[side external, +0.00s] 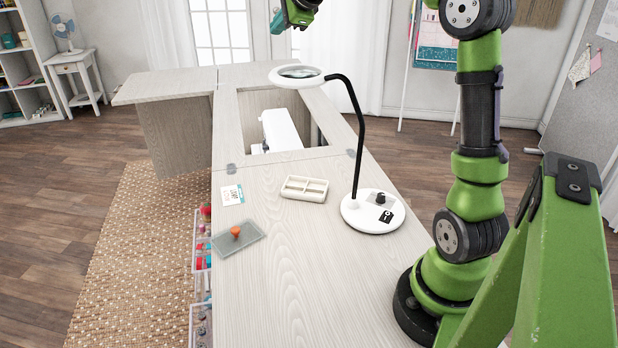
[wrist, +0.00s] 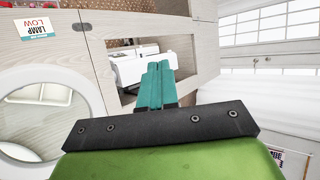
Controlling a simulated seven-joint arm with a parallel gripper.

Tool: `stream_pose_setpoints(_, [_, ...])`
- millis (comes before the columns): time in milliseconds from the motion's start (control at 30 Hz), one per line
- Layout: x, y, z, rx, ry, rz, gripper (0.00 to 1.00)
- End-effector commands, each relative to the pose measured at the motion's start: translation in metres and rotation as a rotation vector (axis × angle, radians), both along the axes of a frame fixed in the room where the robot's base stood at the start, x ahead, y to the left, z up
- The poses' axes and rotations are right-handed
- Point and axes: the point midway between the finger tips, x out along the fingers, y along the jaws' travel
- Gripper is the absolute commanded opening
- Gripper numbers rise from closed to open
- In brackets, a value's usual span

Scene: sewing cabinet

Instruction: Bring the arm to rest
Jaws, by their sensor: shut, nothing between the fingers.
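My green arm reaches up and out of the top of the side view. My gripper (side external: 278,20) shows only in part at the top edge, high above the cabinet, with its teal fingertips near the window. In the wrist view the teal fingers of my gripper (wrist: 158,68) lie together, shut, with nothing held. The magnifier lamp (side external: 297,75) stands on the cabinet top below and beside my gripper. Its ring also shows large at the left of the wrist view (wrist: 92,95).
A white sewing machine (side external: 280,130) sits in the cabinet opening. On the cabinet top (side external: 290,260) are a divided tray (side external: 304,189), a card (side external: 232,195) and a grey mat (side external: 248,243) with an orange knob-like object (side external: 235,232). The front of the top is clear.

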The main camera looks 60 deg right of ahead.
Motion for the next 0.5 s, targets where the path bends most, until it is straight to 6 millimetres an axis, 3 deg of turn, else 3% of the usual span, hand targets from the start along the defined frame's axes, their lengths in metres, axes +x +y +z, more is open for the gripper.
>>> stream_pose_setpoints(33, [-0.008,0.031,0.004,-0.062,0.020,0.072,0.00])
stream_pose_setpoints(167, [-0.043,0.098,-0.010,-0.253,0.124,0.304,0.00])
stream_pose_setpoints(300, [-0.102,0.162,-0.035,-0.470,0.217,0.596,0.00])
stream_pose_setpoints(500, [-0.200,0.226,-0.091,-0.750,0.270,1.041,0.00])
